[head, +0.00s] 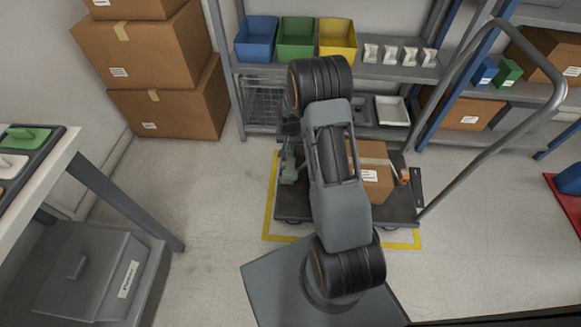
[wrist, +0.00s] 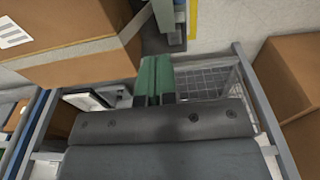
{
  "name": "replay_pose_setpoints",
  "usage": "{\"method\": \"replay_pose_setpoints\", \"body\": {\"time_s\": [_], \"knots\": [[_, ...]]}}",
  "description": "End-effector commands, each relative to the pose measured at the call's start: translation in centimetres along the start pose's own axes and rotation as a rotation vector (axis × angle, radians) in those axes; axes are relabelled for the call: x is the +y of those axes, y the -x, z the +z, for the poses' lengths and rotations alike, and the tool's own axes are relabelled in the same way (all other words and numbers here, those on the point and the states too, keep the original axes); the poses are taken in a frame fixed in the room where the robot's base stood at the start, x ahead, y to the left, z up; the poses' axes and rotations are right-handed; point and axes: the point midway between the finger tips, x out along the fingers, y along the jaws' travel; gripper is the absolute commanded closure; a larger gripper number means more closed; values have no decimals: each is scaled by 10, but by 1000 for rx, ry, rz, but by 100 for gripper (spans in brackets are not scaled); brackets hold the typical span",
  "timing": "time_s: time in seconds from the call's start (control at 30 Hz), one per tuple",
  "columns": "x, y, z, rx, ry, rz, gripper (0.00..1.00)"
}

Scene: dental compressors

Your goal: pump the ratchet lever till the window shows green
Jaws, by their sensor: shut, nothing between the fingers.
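My gripper (wrist: 155,62) shows in the wrist view with its two green fingers together and nothing between them. In the head view my arm hides most of it. A grey upright fitting (wrist: 173,24) stands just beyond the fingertips in the wrist view, apart from them as far as I can tell. A grey-green fitting (head: 289,172) shows at the left edge of the cart in the head view, partly behind my arm. An orange-tipped part (head: 405,175) sits at the right of the strapped box. I cannot tell which part is the ratchet lever. No green window is discernible.
A cart (head: 292,212) with a tall handle carries a cardboard box (head: 372,188), which is close beside the fingers in the wrist view (wrist: 75,65). A shelf (head: 385,72) with coloured bins and stacked cartons (head: 165,115) stand behind. The floor left of the cart is clear.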

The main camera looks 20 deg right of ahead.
Motion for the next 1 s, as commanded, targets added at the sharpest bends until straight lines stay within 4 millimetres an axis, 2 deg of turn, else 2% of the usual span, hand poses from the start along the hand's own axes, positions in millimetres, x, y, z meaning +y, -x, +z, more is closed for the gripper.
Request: {"method": "replay_pose_setpoints", "body": {"time_s": [0.13,0.27,0.7,1.0], "knots": [[0,-7,0,-1,0,0,100],[0,-25,1,-4,1,1,100],[0,-106,1,-2,1,1,100],[0,-130,18,-2,2,0,100]]}}
